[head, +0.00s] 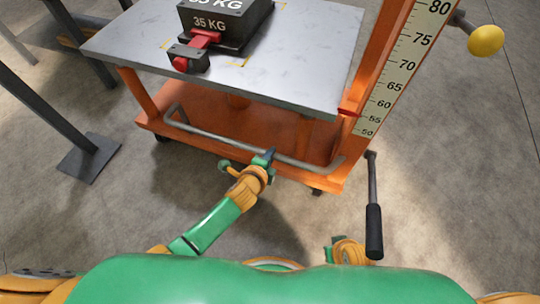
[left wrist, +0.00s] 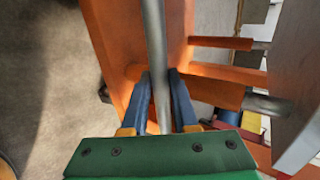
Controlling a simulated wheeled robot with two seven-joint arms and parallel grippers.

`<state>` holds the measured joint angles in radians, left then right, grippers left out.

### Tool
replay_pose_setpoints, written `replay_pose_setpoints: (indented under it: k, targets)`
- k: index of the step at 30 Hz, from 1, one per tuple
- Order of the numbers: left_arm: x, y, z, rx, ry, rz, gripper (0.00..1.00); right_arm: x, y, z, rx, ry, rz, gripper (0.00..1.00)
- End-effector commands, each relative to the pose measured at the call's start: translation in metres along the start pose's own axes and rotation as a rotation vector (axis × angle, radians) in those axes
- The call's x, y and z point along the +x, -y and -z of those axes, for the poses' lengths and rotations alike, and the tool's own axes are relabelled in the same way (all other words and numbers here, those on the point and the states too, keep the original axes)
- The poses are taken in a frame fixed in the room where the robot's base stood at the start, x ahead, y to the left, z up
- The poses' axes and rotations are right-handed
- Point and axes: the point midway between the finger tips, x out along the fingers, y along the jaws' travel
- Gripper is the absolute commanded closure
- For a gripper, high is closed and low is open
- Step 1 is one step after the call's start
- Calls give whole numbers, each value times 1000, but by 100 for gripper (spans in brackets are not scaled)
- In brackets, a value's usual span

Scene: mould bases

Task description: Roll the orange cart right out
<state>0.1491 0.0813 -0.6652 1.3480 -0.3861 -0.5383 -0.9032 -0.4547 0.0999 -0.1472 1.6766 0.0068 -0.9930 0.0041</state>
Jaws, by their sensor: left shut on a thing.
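The orange cart (head: 230,145) stands in front of me, with a grey metal top (head: 300,50) and an orange lower deck. A grey push bar (head: 205,137) runs along its near side. My left gripper (head: 264,160) is at this bar, right of its middle. In the left wrist view the two blue fingers (left wrist: 160,92) are shut around the grey bar (left wrist: 156,40), one on each side. My right gripper is mostly hidden low in the head view, behind my green body; only part of that arm shows (head: 347,250), and its fingers cannot be made out.
A black 35 KG weight (head: 225,28) with a red-handled clamp (head: 188,57) sits on the cart top. A height scale (head: 405,65) and a black-gripped lever (head: 374,230) are on the right. A grey post with a foot plate (head: 88,155) stands left.

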Motion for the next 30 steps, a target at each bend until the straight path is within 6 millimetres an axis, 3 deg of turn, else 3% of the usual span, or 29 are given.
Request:
replay_pose_setpoints:
  k: [8,30]
  targets:
    - [-4,-2,0,0,0,-4,100,-4,0,3,2,-3,0,100]
    - [-65,-50,-1,0,3,-20,100,-31,-2,12,2,-12,-3,100]
